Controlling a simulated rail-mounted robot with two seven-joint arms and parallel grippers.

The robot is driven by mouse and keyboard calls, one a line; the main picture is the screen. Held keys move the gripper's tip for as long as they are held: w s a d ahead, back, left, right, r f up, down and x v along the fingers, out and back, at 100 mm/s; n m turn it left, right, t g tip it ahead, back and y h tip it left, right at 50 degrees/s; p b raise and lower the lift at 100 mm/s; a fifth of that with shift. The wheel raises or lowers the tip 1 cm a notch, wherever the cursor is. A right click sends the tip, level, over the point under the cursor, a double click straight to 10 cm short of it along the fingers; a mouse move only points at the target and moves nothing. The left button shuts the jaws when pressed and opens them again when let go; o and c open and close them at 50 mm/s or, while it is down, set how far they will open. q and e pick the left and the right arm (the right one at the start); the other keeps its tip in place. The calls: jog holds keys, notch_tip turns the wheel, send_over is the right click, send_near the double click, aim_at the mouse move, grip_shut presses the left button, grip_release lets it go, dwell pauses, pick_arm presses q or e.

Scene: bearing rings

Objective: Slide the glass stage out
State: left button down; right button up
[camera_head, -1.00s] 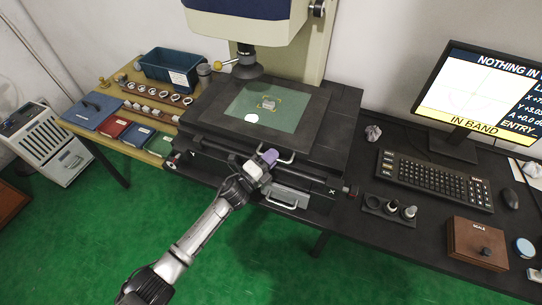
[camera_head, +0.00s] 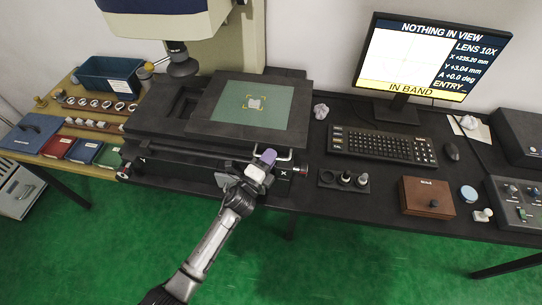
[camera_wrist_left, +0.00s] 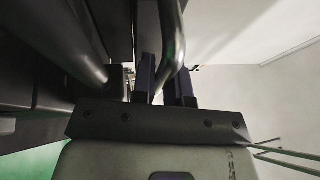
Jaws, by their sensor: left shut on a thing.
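The glass stage (camera_head: 285,108) is a greenish glass plate in a dark frame, right of the lens (camera_head: 183,66) in the head view. A small grey part (camera_head: 255,103) lies on the glass between yellow corner marks. A metal bar handle (camera_head: 286,153) is on the stage's front. My left gripper (camera_head: 264,161) is shut on this handle. In the left wrist view its fingers (camera_wrist_left: 166,88) are either side of the curved bar (camera_wrist_left: 172,40). My right gripper is not in view.
A keyboard (camera_head: 382,147), a small holder (camera_head: 343,181) and a brown box (camera_head: 427,197) stand right of the stage. A blue bin (camera_head: 110,77) and coloured boxes are at left.

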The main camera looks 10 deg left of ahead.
pick_arm(q)
jog(key=shift+d, duration=0.1)
jog(key=c, duration=1.2)
grip_release()
jog(key=shift+d, duration=0.1)
jog(key=shift+o, duration=0.2)
